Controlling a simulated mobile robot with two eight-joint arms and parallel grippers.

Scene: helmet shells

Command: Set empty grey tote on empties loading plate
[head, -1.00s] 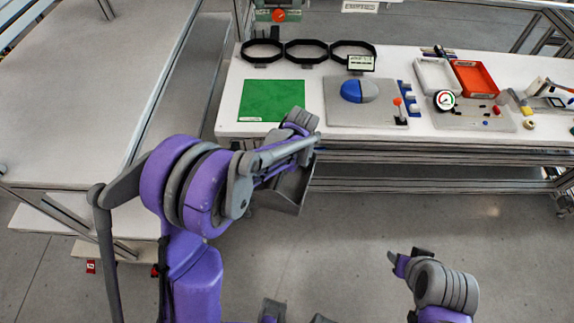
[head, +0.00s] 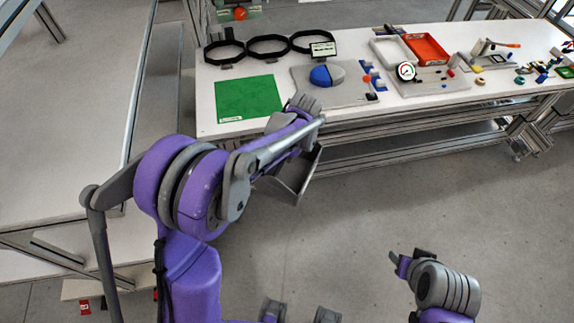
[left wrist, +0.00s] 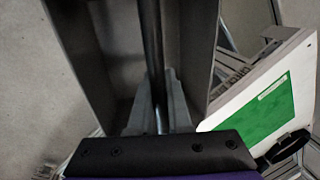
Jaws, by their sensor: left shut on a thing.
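The grey tote (head: 297,182) hangs tilted below my left forearm in the head view, in front of the white table and above the floor; the arm hides much of it. In the left wrist view its dark walls (left wrist: 85,60) and a round bar (left wrist: 152,50) fill the middle. My left gripper (left wrist: 158,108) is shut on the tote there. Its fingers are hidden in the head view. I cannot pick out a plate marked for empties.
The white table (head: 222,72) holds a green mat (head: 248,98), black rings (head: 268,46), a grey board (head: 350,97) with a blue and grey shell (head: 328,74), a white tray (head: 375,52) and a red tray (head: 428,48). A large grey surface (head: 75,120) stands left. Floor (head: 480,220) is clear at right.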

